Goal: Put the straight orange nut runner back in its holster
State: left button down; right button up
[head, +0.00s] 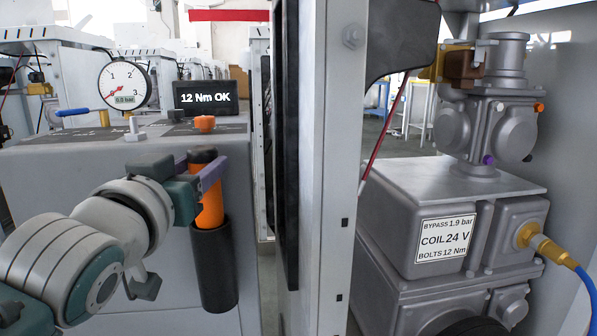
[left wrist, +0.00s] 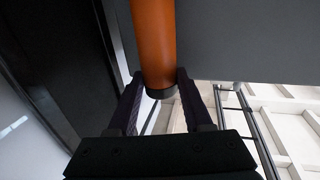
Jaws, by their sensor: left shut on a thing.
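The straight orange nut runner (head: 210,208) is upright in the head view, with a black upper end. My left gripper (head: 206,170) has its purple fingers around its upper part and is shut on it. Below, a black tubular holster (head: 217,268) stands at the front of the grey cabinet. The orange body meets the holster's mouth, and its lower part is hidden, apparently inside. How deep it sits I cannot tell. The left wrist view shows the orange nut runner (left wrist: 155,40) with its dark end between my left fingertips (left wrist: 160,78). My right gripper is not in view.
On the cabinet top (head: 60,133) stand a pressure gauge (head: 124,85), a display (head: 206,97) reading "12 Nm OK" and an orange knob (head: 205,123). A pale upright post (head: 320,150) rises close to the right. Beyond it is a grey valve assembly (head: 450,220) with a blue cable (head: 583,280).

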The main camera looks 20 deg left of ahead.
pick_arm(q)
jog(key=shift+r, duration=0.15)
jog(key=shift+c, duration=1.6)
grip_release()
jog(key=shift+f, duration=0.2)
jog(key=shift+r, duration=0.2)
jog(key=shift+r, duration=0.1)
